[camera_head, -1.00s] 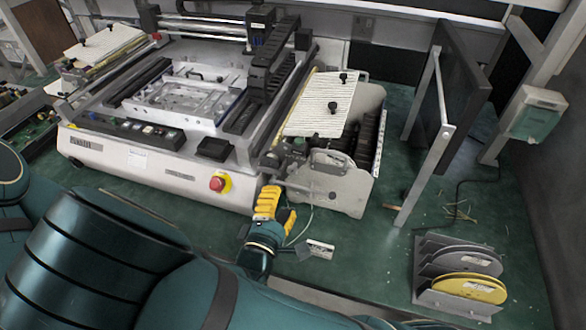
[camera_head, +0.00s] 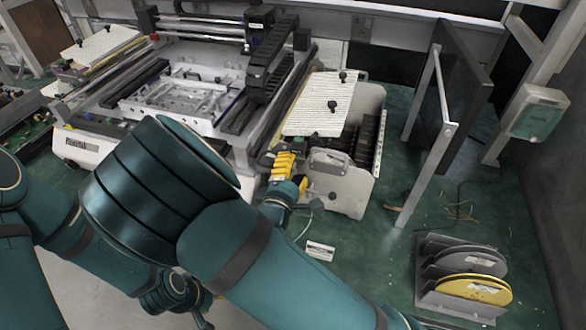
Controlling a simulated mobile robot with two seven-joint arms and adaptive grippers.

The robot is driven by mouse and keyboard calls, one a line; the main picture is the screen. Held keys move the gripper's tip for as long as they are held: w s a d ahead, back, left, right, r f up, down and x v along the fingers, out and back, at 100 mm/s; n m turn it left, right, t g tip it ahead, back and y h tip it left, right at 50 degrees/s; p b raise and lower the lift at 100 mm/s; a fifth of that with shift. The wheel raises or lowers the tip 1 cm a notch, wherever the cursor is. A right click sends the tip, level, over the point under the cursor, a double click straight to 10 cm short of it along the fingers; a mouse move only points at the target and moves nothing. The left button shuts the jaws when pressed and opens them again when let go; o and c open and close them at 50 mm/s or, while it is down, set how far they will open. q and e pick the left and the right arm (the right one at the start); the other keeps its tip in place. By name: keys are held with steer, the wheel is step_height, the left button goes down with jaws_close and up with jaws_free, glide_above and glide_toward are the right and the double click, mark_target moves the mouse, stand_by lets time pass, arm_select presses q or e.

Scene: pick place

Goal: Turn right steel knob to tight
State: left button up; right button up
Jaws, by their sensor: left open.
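My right gripper (camera_head: 285,168), with yellow fingers, is at the left side of the grey feeder unit (camera_head: 345,190), beside the right edge of the printer-like machine (camera_head: 90,150). Its fingers overlap the fittings there; I cannot tell whether they grip anything. No steel knob can be clearly picked out; the spot at the fingers is partly hidden. Black knobs (camera_head: 343,77) stand on the white ribbed plate above the feeder. My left gripper (camera_head: 197,308) is low in the view, partly hidden by my arm, open and away from the machine.
A rack with grey and yellow discs (camera_head: 475,290) stands at the lower right. A dark upright panel on a metal frame (camera_head: 425,175) stands right of the feeder. A small white label (camera_head: 320,251) lies on the green bench, with free room around it.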

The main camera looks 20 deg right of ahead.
jaws_close()
steer(key=m+p, duration=0.1)
steer(key=m, duration=0.3)
steer(key=shift+f+m, duration=0.1)
steer(key=shift+m, duration=0.3)
steer(key=shift+o, duration=0.4)
jaws_free()
steer(key=shift+a, duration=0.1)
